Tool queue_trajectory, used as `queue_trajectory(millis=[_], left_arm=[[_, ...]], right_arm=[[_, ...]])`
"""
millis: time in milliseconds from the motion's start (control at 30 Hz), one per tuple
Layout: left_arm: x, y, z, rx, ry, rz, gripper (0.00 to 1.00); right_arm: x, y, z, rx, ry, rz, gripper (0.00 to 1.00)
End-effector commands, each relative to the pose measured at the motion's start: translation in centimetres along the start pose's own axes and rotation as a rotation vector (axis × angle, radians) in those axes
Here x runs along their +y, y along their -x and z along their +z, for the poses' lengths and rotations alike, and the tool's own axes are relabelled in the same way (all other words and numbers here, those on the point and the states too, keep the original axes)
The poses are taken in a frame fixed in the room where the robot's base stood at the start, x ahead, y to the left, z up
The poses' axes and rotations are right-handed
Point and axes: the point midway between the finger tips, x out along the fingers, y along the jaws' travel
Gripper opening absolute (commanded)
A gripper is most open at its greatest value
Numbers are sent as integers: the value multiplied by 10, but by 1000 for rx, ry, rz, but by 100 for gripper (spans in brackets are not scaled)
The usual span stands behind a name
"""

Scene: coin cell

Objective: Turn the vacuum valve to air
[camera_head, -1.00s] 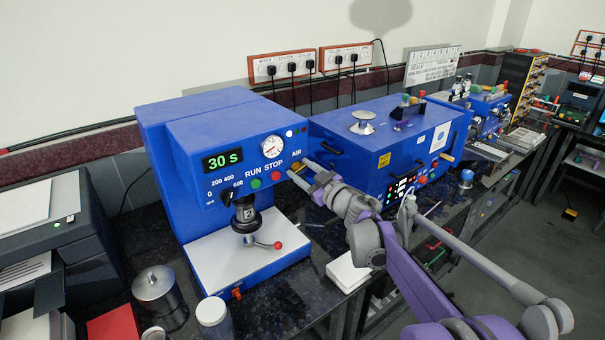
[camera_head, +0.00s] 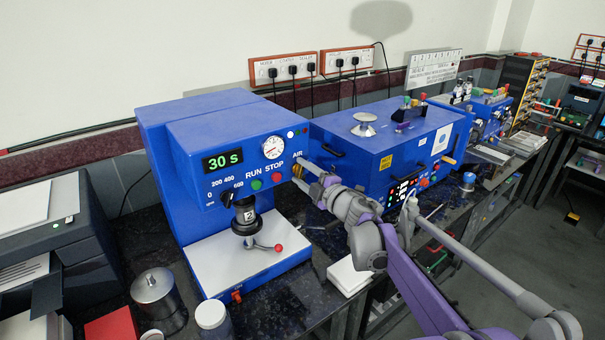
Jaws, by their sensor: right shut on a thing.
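The blue press machine (camera_head: 158,140) stands on the dark bench, with a round gauge (camera_head: 273,148) and a green "30 s" display on its front. The small yellow vacuum valve handle (camera_head: 297,169) is at the right end of the front, under the "AIR" label. My right gripper (camera_head: 299,171) reaches it from the right and is shut on the handle, its fingers partly hiding it. The handle's exact angle is hard to tell. My left gripper is not in view.
Right of the press is a blue box machine (camera_head: 345,132), close behind my right arm. A red-knobbed lever (camera_head: 266,246) sits over the white base plate. A metal canister (camera_head: 159,300) and a white-lidded jar (camera_head: 212,318) stand in front. A white block (camera_head: 348,277) lies on the right.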

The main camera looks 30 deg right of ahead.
Motion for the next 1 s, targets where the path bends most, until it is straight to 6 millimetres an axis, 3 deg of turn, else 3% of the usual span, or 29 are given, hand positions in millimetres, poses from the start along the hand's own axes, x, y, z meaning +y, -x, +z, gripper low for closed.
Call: queue_trajectory(millis=[400,1000], left_arm=[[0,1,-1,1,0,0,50],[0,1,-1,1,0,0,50]], right_arm=[[-1,0,0,-1,248,0,0],[-2,0,1,-1,310,0,0]])
